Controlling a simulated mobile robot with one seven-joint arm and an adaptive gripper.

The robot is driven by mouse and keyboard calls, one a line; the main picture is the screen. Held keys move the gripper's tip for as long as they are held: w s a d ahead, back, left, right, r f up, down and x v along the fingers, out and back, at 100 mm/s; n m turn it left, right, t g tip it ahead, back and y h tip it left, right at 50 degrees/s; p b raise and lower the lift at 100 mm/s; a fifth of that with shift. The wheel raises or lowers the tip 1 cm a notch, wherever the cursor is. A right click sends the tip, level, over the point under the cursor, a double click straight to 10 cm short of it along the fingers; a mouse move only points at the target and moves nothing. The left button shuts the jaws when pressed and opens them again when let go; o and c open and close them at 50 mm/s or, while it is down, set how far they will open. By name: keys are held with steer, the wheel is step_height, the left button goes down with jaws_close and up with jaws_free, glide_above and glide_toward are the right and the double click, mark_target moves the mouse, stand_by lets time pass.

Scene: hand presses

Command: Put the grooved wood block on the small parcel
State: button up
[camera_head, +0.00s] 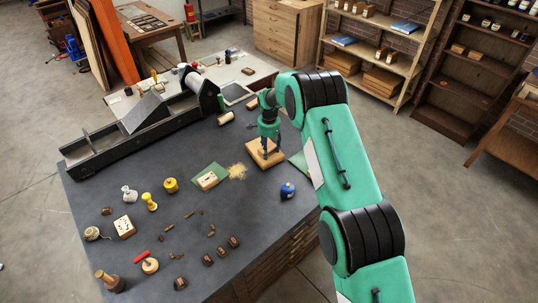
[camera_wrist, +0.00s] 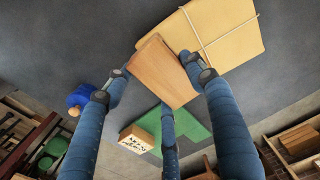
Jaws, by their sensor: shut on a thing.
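The grooved wood block (camera_wrist: 163,72) is a plain tan-brown piece between the fingers of my gripper (camera_wrist: 155,72) in the wrist view. My gripper is shut on it. The small parcel (camera_wrist: 228,32) is a flat yellow-tan packet tied with pale string, and the block overlaps its left edge in that view. In the head view my gripper (camera_head: 268,146) is right over the parcel (camera_head: 258,160), hiding part of it. I cannot tell whether the block touches the parcel, and its groove is not clearly visible.
A blue round object (camera_head: 288,190) stands right of these. A long dark press (camera_head: 140,118) lies along the back left. Small tools and blocks cover the front left of the dark tabletop (camera_head: 255,215).

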mark_target(269, 154)
steer(key=shift+f+p, duration=0.45)
steer(key=shift+f, duration=1.35)
steer(key=shift+f, duration=0.15)
steer(key=o, duration=1.2)
steer(key=shift+o, duration=0.2)
steer(key=shift+r+b, duration=0.95)
steer(key=shift+r, duration=5.2)
steer(key=shift+r, duration=0.15)
